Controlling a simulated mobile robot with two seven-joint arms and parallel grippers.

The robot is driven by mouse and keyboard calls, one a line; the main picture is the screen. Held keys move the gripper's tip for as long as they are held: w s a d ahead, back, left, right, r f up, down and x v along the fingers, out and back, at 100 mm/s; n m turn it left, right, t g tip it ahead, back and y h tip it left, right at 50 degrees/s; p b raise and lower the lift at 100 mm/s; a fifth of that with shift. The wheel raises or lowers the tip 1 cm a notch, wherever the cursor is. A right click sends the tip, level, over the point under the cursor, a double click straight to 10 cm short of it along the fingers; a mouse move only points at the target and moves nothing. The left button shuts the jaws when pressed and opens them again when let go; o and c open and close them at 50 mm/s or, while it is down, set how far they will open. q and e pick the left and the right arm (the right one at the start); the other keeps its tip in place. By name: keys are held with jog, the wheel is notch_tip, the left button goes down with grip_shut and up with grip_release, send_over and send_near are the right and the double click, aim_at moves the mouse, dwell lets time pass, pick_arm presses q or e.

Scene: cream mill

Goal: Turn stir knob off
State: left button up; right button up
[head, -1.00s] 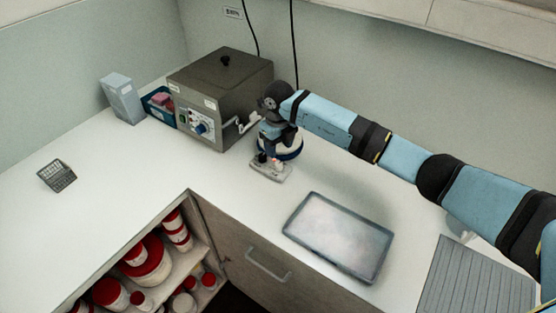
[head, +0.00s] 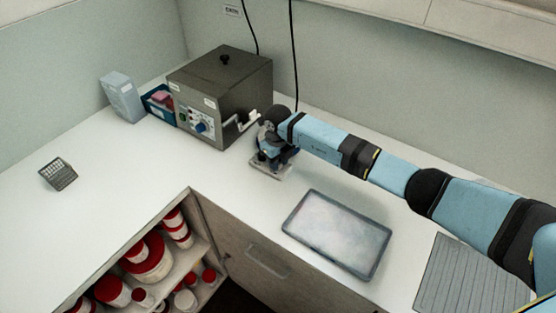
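A small light-grey device (head: 272,173) stands on the white counter, right of the dark box. It looks like the stirrer, but its front is mostly covered by my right gripper, and I cannot make out a stir knob or its setting. My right gripper (head: 264,160) points down right over the device's front, touching or very close to it. Its fingers are too small and dark to tell open from shut. A dark metal box (head: 225,85) behind has a front panel with a blue knob (head: 201,127). My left gripper is not in view.
A grey tray (head: 292,225) lies in front of the device. A light-blue container (head: 120,97) and blue bin (head: 151,103) stand left of the box. A small grey rack (head: 58,174) lies at left. Red-lidded jars (head: 151,259) fill the open shelf below. Left counter is mostly clear.

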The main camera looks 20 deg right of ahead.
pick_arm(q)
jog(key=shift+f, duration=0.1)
